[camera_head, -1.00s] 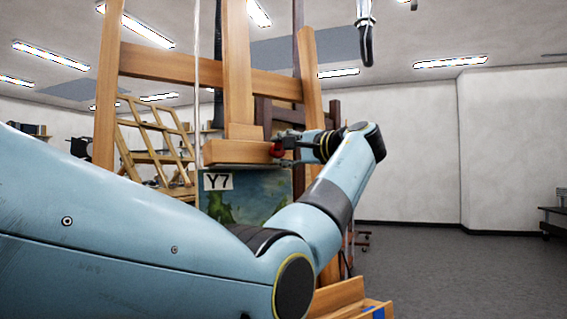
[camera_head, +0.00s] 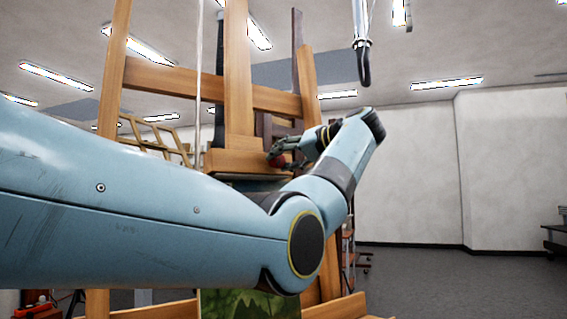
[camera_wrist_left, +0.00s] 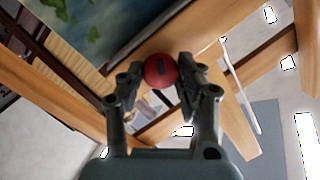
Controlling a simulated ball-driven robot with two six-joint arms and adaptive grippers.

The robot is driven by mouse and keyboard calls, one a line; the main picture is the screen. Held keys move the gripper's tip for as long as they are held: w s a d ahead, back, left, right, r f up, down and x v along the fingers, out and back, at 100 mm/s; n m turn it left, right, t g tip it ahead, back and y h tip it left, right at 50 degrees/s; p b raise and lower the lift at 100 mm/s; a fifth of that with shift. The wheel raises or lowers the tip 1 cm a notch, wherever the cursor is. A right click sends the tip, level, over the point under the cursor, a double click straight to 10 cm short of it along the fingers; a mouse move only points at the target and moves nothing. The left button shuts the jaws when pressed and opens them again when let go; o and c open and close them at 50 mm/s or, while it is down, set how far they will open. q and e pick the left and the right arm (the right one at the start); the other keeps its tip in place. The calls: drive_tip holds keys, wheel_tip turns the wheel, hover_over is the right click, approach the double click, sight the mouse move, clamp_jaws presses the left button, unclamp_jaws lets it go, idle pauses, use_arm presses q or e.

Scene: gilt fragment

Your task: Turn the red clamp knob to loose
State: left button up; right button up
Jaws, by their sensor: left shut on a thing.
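The red clamp knob (camera_head: 277,161) sits on the front of the wooden clamp block (camera_head: 240,160) of the easel. In the left wrist view the knob (camera_wrist_left: 160,71) is a red disc with a short dark bar mark on its face. My left gripper (camera_head: 284,152) is shut on the knob from the right in the head view. In the wrist view my left gripper's fingers (camera_wrist_left: 158,82) stand on either side of it. A painting (camera_wrist_left: 90,25) lies against the clamp block; in the head view my left arm hides most of it. My right gripper is out of view.
The easel's wooden posts and crossbar (camera_head: 205,85) rise behind the clamp. A pale cord (camera_head: 198,70) hangs at the left. A silver pole with a black curved end (camera_head: 362,45) hangs at upper right. Open floor (camera_head: 440,285) lies to the right.

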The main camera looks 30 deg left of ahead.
use_arm(q)
drive_tip(key=n, duration=0.3)
drive_tip(key=n+h, duration=0.1)
drive_tip(key=n, duration=0.1)
drive_tip(key=shift+r+t, duration=0.25)
drive_tip(key=shift+t, duration=0.05)
drive_tip(key=shift+n, duration=0.4)
drive_tip(key=o, duration=1.2)
drive_tip(key=shift+f, duration=0.1)
drive_tip(key=shift+c, duration=0.2)
drive_tip(key=shift+d, duration=0.1)
drive_tip(key=v, duration=1.2)
